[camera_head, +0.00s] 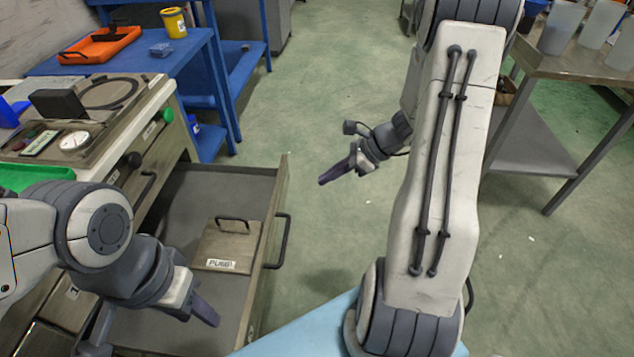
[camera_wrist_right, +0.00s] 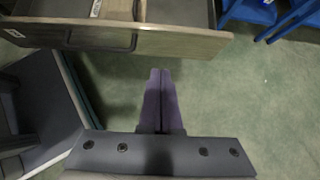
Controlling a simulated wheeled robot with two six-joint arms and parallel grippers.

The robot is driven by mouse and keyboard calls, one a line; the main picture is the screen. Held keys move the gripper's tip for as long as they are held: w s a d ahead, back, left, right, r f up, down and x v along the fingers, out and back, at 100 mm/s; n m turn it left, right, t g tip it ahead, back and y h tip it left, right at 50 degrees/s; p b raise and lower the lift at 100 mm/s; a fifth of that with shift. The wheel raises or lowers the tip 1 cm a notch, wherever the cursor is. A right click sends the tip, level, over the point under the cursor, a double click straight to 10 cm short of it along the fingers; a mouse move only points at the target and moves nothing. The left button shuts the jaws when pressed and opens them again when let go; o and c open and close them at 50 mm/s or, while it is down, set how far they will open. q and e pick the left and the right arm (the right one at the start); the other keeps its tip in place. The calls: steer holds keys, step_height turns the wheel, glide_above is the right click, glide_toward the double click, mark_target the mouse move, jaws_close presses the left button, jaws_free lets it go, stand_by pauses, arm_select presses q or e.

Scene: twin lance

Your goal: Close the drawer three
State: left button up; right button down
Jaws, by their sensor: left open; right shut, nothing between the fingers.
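One drawer (camera_head: 185,190) of the cabinet at left is pulled far out, with its wooden front (camera_head: 269,262) facing right. A dark loop handle (camera_head: 283,240) is on that front. I cannot read a number on it. The drawer front (camera_wrist_right: 185,42) also crosses the top of the right wrist view. My right gripper (camera_head: 323,181) is shut and empty, apart from the front, over the floor on its outer side; its fingers (camera_wrist_right: 160,75) point toward the front. My left gripper (camera_head: 155,330) is open over the near part of the drawer, empty.
A lidded box (camera_head: 228,246) with a handle and label lies in the drawer. The cabinet (camera_head: 150,105) carries knobs and a dial panel. A blue table (camera_head: 140,55) stands behind, a metal table (camera_head: 590,68) at right. The floor between is clear.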

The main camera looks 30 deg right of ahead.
mark_target(279, 196)
steer(key=b+x, duration=0.1)
steer(key=x, duration=0.2)
steer(key=a+r+b+x, duration=0.1)
steer(key=x, duration=0.2)
steer(key=w+b+x, duration=0.1)
steer(key=x, duration=0.3)
steer(key=shift+a+r, duration=0.2)
steer(key=shift+a, duration=0.05)
steer(key=shift+w+a+r, duration=0.1)
steer(key=shift+w+a, duration=0.15)
steer(key=shift+a, duration=0.1)
